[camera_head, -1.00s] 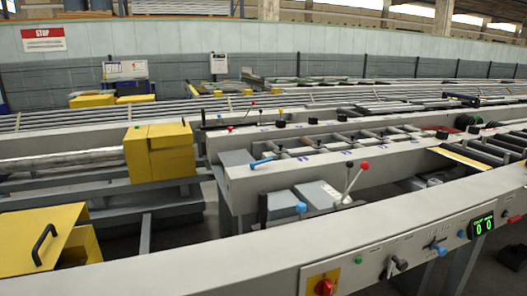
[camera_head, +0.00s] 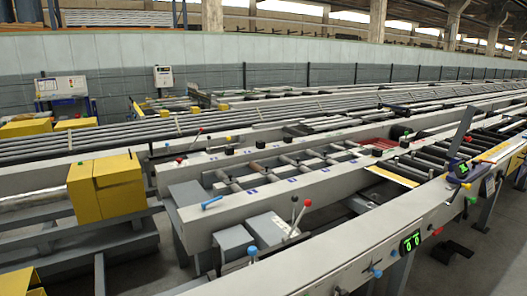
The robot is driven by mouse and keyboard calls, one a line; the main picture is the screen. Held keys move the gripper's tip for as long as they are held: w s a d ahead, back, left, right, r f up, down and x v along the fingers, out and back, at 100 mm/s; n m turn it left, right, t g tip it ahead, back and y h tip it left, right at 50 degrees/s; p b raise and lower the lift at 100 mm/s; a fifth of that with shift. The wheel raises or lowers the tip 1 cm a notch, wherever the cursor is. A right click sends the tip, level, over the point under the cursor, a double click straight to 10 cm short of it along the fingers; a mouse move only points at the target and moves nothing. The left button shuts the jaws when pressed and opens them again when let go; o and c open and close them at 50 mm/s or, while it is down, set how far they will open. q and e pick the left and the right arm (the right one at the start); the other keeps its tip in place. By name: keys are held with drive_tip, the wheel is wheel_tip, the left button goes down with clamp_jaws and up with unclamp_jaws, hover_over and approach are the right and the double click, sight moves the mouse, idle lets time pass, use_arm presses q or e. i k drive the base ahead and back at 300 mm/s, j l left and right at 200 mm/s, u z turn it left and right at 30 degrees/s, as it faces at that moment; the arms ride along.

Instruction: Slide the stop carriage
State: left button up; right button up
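A device that looks like the stop carriage (camera_head: 460,172) sits on the long grey front rail (camera_head: 330,245) at the right. A green-lit digital display (camera_head: 411,242) is on the rail's front face, left of the carriage. Neither of my grippers is in view.
Levers with red (camera_head: 307,202) and blue (camera_head: 252,251) knobs stand behind the front rail. A yellow box-shaped housing (camera_head: 106,186) stands at the left. Rollers (camera_head: 440,160) run behind the carriage. Grey floor shows at the lower right.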

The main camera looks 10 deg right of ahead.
sight(460, 172)
drive_tip(key=z, duration=1.65)
drive_tip(key=i+z, duration=0.35)
drive_tip(key=i, duration=1.05)
drive_tip(key=i+u, duration=0.1)
drive_tip(key=i, duration=0.5)
drive_tip(key=i+l+u, duration=0.15)
drive_tip(key=i, duration=0.45)
drive_tip(key=i+l+u, duration=0.1)
drive_tip(key=i+l, duration=0.15)
drive_tip(key=i, duration=0.35)
